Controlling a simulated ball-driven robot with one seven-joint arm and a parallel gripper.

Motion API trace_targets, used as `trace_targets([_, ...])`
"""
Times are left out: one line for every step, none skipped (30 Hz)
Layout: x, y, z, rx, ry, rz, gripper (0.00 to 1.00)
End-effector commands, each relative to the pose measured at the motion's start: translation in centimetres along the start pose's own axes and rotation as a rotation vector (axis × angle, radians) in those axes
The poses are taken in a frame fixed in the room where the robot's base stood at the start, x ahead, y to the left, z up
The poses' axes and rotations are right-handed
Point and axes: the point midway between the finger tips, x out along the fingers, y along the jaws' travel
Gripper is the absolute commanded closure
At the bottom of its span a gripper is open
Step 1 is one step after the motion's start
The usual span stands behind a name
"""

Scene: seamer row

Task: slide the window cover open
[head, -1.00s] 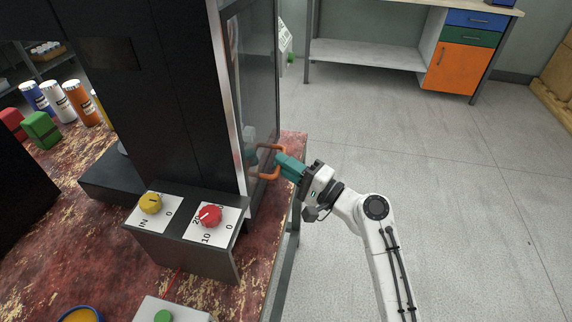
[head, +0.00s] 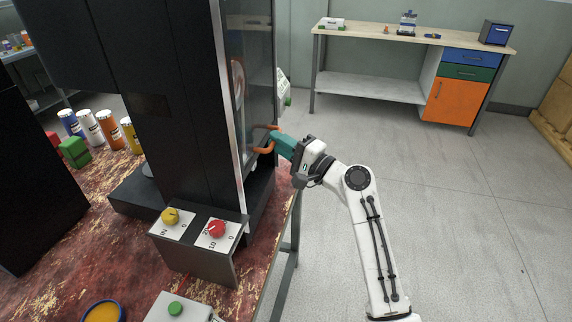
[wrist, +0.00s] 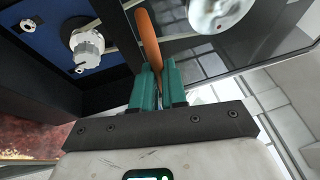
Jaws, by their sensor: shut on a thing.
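The window cover (head: 238,110) is a clear, dark-framed panel on the right-hand face of the tall black machine (head: 175,110). Its orange bar handle (head: 264,150) stands out from that face and also shows in the wrist view (wrist: 146,35). My gripper (head: 273,142) has its teal fingers shut on the handle. In the wrist view the fingers (wrist: 158,85) clasp the bar from both sides. Beside the cover's edge, that view shows an opening with a blue panel (wrist: 40,40) and a metal part (wrist: 87,45) inside. The fingertips partly hide the handle.
A control box with a yellow knob (head: 170,216) and red knob (head: 216,229) stands in front of the machine. Several cans (head: 92,128) and a green block (head: 75,152) sit left on the worn red table. The floor at right is clear up to a workbench (head: 410,42).

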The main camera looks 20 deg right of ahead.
Motion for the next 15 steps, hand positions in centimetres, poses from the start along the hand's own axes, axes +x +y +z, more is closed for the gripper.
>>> trace_targets([0.7,-3.4,0.1,-0.004,0.001,-0.009,1.0])
trace_targets([0.9,-4.3,0.1,-0.005,0.001,-0.01,1.0])
trace_targets([1.2,-5.6,0.2,-0.005,0.001,-0.011,1.0])
trace_targets([1.3,-6.5,0.3,-0.004,0.001,-0.011,1.0])
trace_targets([1.5,-7.4,0.4,-0.005,0.001,-0.01,1.0])
trace_targets([1.7,-8.6,0.5,-0.006,0.001,-0.01,1.0])
trace_targets([1.8,-9.4,0.6,-0.005,0.0,-0.01,1.0])
trace_targets([1.9,-10.2,0.6,-0.004,0.0,-0.01,1.0])
trace_targets([2.1,-11.2,0.7,-0.005,0.001,-0.009,1.0])
trace_targets([2.2,-12.0,0.7,-0.006,0.001,-0.009,1.0])
trace_targets([2.3,-12.7,0.8,-0.005,0.001,-0.01,1.0])
trace_targets([2.5,-13.6,0.8,-0.004,0.002,-0.01,1.0])
trace_targets([2.5,-14.2,0.9,-0.005,0.002,-0.01,1.0])
trace_targets([2.6,-14.8,0.9,-0.005,0.002,-0.01,1.0])
trace_targets([2.8,-15.5,0.9,-0.005,0.003,-0.01,1.0])
